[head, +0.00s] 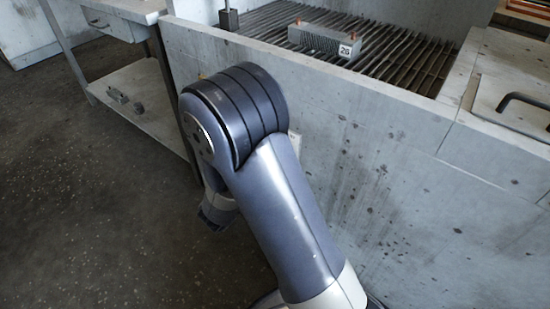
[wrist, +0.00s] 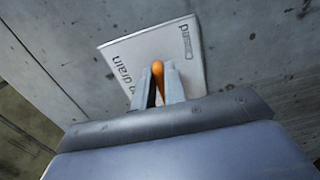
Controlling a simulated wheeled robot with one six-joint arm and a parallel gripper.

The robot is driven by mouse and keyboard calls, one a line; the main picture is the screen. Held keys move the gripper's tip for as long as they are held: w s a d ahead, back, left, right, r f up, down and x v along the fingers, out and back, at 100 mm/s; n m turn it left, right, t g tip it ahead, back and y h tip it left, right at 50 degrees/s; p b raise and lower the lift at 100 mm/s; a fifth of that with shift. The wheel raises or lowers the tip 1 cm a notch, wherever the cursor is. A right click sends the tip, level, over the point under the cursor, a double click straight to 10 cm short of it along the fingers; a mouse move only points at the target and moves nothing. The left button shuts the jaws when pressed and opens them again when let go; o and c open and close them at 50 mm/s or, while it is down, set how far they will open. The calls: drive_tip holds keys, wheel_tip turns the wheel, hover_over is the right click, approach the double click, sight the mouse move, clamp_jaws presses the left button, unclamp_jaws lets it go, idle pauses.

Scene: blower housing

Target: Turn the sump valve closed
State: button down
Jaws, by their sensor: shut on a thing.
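The sump valve shows as an orange handle (wrist: 157,72) in the wrist view, in front of a white label plate. My gripper (wrist: 159,80) is shut on the orange handle, with one finger on each side of it. The lower part of the handle and the valve body are hidden behind my fingers and the gripper body. In the head view my arm hides the gripper and most of the valve area; a pale edge, perhaps the label plate, shows just right of my arm.
The white plate (wrist: 185,45) reads "drain" at its left and is fixed to the grey wall. In the head view, a slatted grate (head: 400,60) holds a finned block (head: 318,40) tagged 26. A bench with a lower shelf (head: 140,105) stands left. Floor at left is clear.

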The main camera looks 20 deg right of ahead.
drive_tip(key=shift+f, duration=0.1)
drive_tip(key=c, duration=1.5)
unclamp_jaws()
drive_tip(key=shift+o, duration=0.2)
drive_tip(key=p+v, duration=0.1)
drive_tip(key=v, duration=1)
drive_tip(key=shift+p, duration=0.35)
drive_tip(key=shift+w+d, duration=0.1)
drive_tip(key=shift+d, duration=0.05)
drive_tip(key=b+x, duration=0.1)
drive_tip(key=x, duration=0.9)
drive_tip(key=shift+w+d, duration=0.2)
drive_tip(key=shift+d, duration=0.05)
drive_tip(key=shift+b, duration=0.3)
